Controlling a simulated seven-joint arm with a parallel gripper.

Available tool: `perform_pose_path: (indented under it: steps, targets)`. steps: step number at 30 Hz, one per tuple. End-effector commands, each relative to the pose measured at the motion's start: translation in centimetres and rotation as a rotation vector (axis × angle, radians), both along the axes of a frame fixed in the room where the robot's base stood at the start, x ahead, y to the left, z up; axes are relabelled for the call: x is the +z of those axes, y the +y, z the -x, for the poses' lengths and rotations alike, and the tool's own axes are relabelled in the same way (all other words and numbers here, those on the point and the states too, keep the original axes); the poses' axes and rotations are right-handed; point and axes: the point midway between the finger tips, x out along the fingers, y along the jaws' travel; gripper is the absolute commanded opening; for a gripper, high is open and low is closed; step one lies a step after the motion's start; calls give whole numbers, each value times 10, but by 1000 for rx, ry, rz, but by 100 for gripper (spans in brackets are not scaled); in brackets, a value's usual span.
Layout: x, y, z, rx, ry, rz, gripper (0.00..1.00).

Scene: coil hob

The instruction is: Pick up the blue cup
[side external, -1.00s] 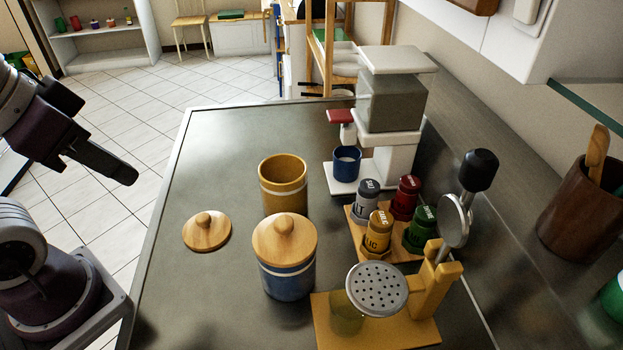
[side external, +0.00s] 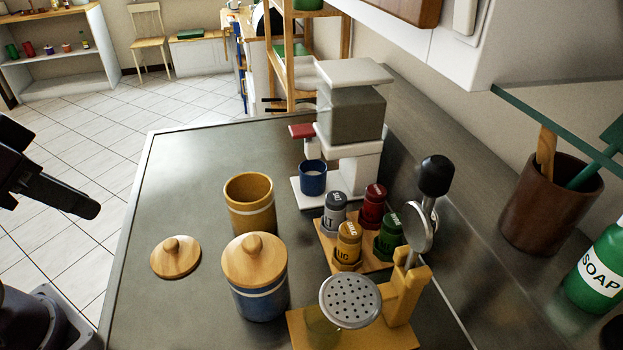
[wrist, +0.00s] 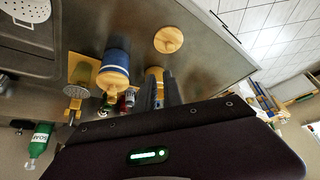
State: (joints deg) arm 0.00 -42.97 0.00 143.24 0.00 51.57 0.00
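The blue cup (side external: 313,180) stands upright on the white base of the coffee machine (side external: 345,190), below its red-handled part, in the side external view. I cannot make the cup out in the wrist view. My gripper (side external: 92,208) is at the left edge of the side external view, beyond the counter's left edge and well apart from the cup. In the wrist view my gripper (wrist: 164,75) shows two dark fingers with a gap between them and nothing held; the yellow canister appears behind them.
A yellow open canister (side external: 250,205), a loose wooden lid (side external: 175,257) and a blue lidded canister (side external: 257,290) stand left of centre. A spice rack (side external: 345,262) with several jars is close to the cup. The counter's far left (side external: 210,150) is clear.

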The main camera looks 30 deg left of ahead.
Motion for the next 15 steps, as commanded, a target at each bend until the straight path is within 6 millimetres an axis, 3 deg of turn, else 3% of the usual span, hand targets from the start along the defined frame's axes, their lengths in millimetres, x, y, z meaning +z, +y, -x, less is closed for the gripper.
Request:
perform_pose_path:
  steps: [1, 9, 15]
  targets:
    - [0, 0, 0, 0, 0, 0, 24]
    - [0, 0, 0, 0, 0, 0, 77]
    - [0, 0, 0, 0, 0, 0, 78]
